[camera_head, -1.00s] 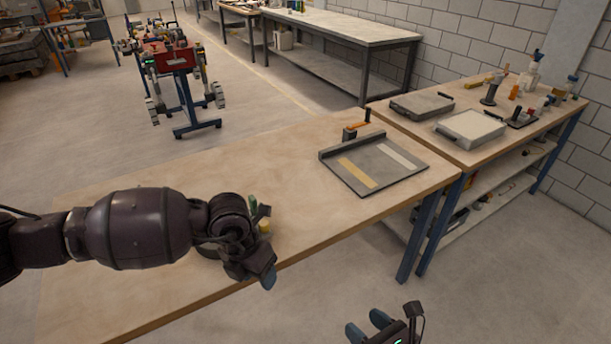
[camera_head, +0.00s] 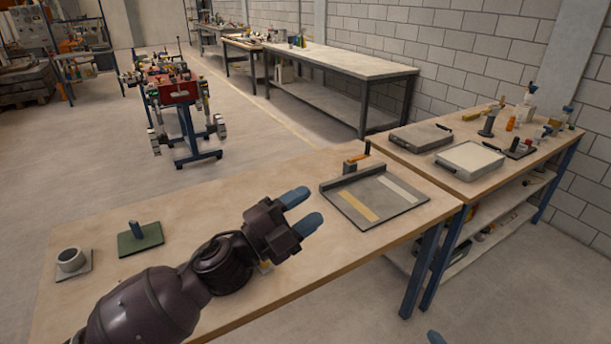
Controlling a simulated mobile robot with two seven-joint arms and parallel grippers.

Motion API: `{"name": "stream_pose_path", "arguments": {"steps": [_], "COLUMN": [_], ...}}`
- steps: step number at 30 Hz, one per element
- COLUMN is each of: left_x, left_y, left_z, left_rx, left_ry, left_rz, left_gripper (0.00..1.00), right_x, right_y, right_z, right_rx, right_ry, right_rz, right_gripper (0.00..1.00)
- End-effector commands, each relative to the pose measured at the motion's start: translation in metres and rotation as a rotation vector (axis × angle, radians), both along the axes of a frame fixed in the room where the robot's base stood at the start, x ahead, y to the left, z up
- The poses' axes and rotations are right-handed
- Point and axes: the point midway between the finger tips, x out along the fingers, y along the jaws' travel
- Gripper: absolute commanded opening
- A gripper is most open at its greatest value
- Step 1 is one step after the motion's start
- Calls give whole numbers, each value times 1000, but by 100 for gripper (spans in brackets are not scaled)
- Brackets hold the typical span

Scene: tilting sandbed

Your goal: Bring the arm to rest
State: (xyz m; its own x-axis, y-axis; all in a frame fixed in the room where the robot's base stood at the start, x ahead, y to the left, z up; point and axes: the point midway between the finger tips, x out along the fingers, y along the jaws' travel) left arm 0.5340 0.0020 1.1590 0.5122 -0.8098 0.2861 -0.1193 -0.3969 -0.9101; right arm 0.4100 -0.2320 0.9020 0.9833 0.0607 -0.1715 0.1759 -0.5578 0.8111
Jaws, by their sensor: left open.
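My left gripper (camera_head: 302,211) reaches over the wooden table (camera_head: 240,190) from the bottom left. Its two blue fingertips are apart with nothing between them. It points to the upper right, toward a flat grey tray (camera_head: 338,197) with a yellow strip and a pale strip, and an orange-handled part (camera_head: 356,161) at its back edge. The gripper shows apart from the tray. Only a blue tip of my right gripper (camera_head: 435,338) shows at the bottom edge; the rest is out of frame.
A side bench (camera_head: 480,184) holds trays and bottles.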

Motion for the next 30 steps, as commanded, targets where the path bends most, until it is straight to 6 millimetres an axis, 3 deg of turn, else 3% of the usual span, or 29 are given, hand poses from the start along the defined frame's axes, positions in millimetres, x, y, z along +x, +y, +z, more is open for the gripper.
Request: {"name": "stream_pose_path", "arguments": {"steps": [3, 7, 14, 20, 24, 30], "left_x": [15, 21, -3, -52, -99, -168], "left_y": [38, 81, 153, 208, 242, 270], "left_z": [-26, -65, -148, -219, -262, -310], "left_rx": [-141, -263, -451, -610, -686, -724], "left_ry": [209, 425, 777, 1008, 1106, 1211], "left_rz": [166, 317, 536, 690, 804, 945], "left_gripper": [48, 48, 48, 48, 48, 48], "right_x": [-9, -19, -39, -54, -64, -76], "right_y": [-12, -21, -29, -34, -39, -44], "right_z": [-15, -29, -50, -61, -66, -72], "right_rx": [202, 393, 649, 779, 811, 811], "right_ry": [87, 168, 281, 335, 347, 360], "right_rz": [-85, -160, -263, -316, -344, -371], "right_gripper": [59, 59, 59, 59, 59, 59]}}
